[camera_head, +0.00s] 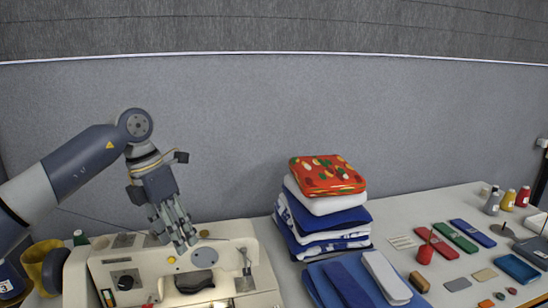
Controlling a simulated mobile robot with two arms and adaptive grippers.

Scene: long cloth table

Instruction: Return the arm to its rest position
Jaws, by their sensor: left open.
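My left arm comes in from the left, and its gripper (176,228) hangs fingers down over the cream sewing machine (240,230). The gripper is open, with nothing visible in its fingers. Its fingertips overlap the top of the machine in the picture, and I cannot tell whether they touch it. My right gripper is out of view.
A stack of folded blue and white cloths (318,222) with a red patterned cloth (327,175) on top stands right of the machine. More folded cloths (345,283) lie in front. Spools (508,199) and small items cover the right side.

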